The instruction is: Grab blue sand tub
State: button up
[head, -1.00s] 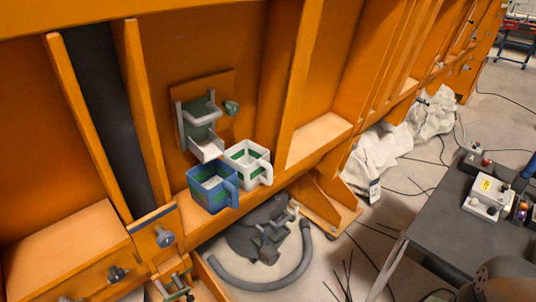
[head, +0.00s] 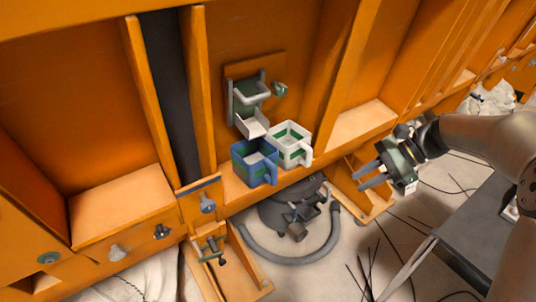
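A clear gap lies between the fingers and the blue tub.
A grey and white dispenser (head: 250,102) is fixed to the orange wall above the tubs. Upright orange ribs (head: 345,75) flank the bay. A vacuum cleaner (head: 292,212) with a hose lies on the floor below. A dark table (head: 470,235) stands at the right.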

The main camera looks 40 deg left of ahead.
jog(key=w+a+m+g+y, duration=0.2)
jog(key=w+a+g+y, duration=0.15)
jog(key=a, duration=0.65)
jog(key=p, duration=0.4)
send_near(273, 182)
jog(key=s+a+r, duration=0.1)
jog(key=s+a, duration=0.1)
jog(key=a, duration=0.2)
jog(key=shift+t+h, duration=0.25)
jog(key=shift+h, duration=0.1)
jog(key=shift+p+x, duration=0.75)
jog(key=shift+x, duration=1.9)
jog(key=shift+s+d+r, duration=0.1)
jog(key=shift+s, duration=0.05)
jog(key=shift+c, duration=0.3)
jog(key=shift+r, duration=0.1)
grip_shut()
